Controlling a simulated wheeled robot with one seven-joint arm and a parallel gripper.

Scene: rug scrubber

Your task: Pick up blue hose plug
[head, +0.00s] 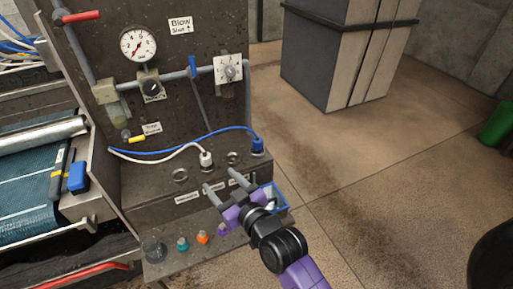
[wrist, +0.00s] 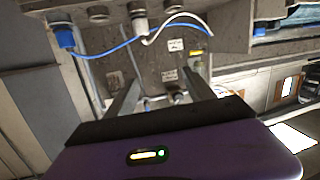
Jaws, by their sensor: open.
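The blue hose plug (head: 257,146) sits upright in a socket at the right end of the dark console ledge, with a blue hose (head: 190,147) running left from it. In the wrist view the blue plug (wrist: 64,37) shows at the upper left, outside the space between the fingers. My gripper (head: 219,180) is open and empty. Its fingers point toward the console front in the head view, below and left of the blue plug and apart from it.
A white hose plug (head: 206,159) stands in a socket left of the blue one, between empty sockets. A blue bin (head: 279,203) is beside my gripper.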

